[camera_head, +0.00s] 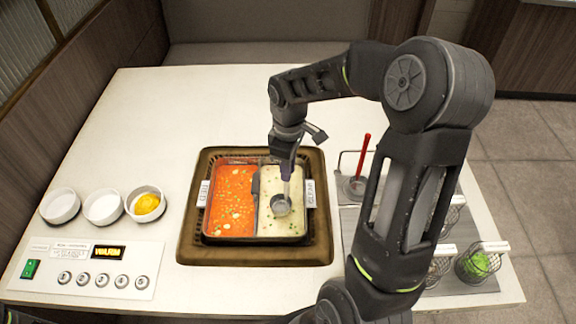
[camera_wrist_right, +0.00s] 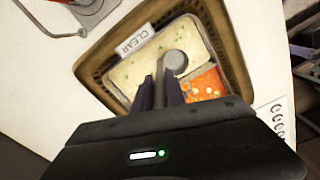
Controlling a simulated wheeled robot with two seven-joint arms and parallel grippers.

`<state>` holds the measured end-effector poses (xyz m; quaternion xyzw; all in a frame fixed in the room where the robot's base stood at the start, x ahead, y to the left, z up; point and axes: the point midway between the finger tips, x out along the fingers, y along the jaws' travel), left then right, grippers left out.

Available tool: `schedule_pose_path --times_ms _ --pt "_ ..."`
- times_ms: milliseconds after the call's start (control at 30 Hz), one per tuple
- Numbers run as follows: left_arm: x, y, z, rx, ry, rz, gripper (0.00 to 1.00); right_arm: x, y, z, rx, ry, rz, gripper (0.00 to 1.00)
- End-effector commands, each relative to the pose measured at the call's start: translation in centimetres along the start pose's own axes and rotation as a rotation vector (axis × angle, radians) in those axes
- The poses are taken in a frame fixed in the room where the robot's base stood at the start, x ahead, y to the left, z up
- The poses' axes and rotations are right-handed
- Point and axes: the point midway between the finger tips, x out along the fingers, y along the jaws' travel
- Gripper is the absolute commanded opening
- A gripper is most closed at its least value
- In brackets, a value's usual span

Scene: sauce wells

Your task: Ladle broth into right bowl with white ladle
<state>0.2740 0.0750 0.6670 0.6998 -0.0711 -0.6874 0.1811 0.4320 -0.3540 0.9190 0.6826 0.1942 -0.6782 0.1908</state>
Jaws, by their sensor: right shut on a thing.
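My right gripper (camera_head: 287,170) is shut on the handle of a pale ladle and points down over the clear side of the pot. The ladle's round metal cup (camera_head: 281,205) is at the pale broth (camera_head: 292,226); I cannot tell how deep it sits. In the wrist view the cup (camera_wrist_right: 175,62) shows beyond my fingers (camera_wrist_right: 161,92), near the divider. Three white bowls stand in a row at the left: left bowl (camera_head: 60,217), middle bowl (camera_head: 103,219) and right bowl (camera_head: 132,207). The right bowl holds something yellow. My left gripper is not seen.
The pot's brown surround (camera_head: 190,245) is set in the white counter (camera_head: 150,110). Red broth (camera_head: 232,190) fills its left half. A red-handled ladle (camera_head: 363,155) stands in a holder at right. Wire baskets (camera_head: 480,265) are behind my arm. A control panel (camera_head: 85,268) lies front left.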

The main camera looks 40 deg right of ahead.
Motion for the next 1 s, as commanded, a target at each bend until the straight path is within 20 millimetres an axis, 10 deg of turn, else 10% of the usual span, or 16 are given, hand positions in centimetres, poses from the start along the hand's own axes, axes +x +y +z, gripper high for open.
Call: schedule_pose_path --times_ms 1000 --pt "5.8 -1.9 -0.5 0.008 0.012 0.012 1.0 8.7 0.0 0.1 0.0 0.0 0.0 0.0"
